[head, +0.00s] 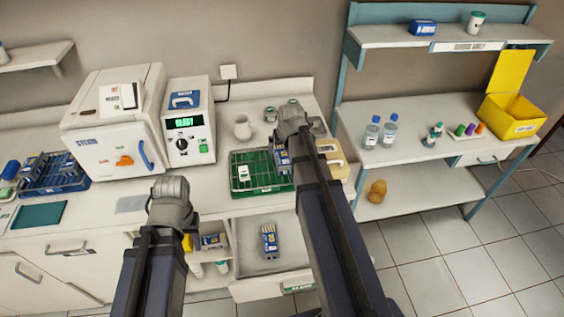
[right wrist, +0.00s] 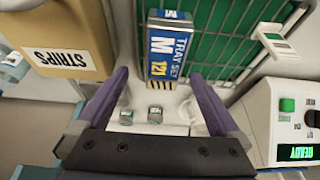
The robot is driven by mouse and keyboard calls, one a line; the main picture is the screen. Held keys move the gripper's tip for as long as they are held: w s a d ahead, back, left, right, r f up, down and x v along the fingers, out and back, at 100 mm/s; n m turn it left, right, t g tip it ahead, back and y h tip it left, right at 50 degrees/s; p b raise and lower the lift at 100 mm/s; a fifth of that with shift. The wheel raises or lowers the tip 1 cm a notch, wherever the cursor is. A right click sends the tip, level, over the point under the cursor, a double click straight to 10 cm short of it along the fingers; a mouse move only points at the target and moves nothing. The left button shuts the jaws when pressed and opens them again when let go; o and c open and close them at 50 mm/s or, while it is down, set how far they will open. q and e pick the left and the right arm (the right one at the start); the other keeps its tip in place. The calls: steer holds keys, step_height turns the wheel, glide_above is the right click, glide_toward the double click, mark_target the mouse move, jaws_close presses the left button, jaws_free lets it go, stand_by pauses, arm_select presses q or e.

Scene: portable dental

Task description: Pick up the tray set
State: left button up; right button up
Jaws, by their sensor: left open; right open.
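The tray set (right wrist: 168,48) is a blue box with a white label reading "TRAY SET M 121". In the right wrist view it lies at the edge of a green wire rack (right wrist: 222,40). My right gripper (right wrist: 160,74) is open, its purple fingers on either side of the box's near end, with a gap on both sides. In the head view a blue part of the tray set (head: 281,155) shows beside my right arm, which hides the rest. My left gripper (head: 172,200) is over the counter's front edge at the left, holding nothing visible; its fingertips are hidden.
A tan "STRIPS" box (right wrist: 62,38) stands close beside the right gripper. A device with a green display (head: 190,122) stands left of the rack. Another blue pack (head: 269,241) lies in the open drawer (head: 255,265) below. Small jars (right wrist: 155,114) stand behind.

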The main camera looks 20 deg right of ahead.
mark_target(282, 155)
steer(key=shift+f, duration=0.1)
steer(key=b+x, duration=0.5)
steer(key=shift+s+a+f, duration=0.1)
steer(key=shift+a+f, duration=0.05)
steer(key=shift+a, duration=0.2)
steer(key=shift+c, duration=0.6)
jaws_close()
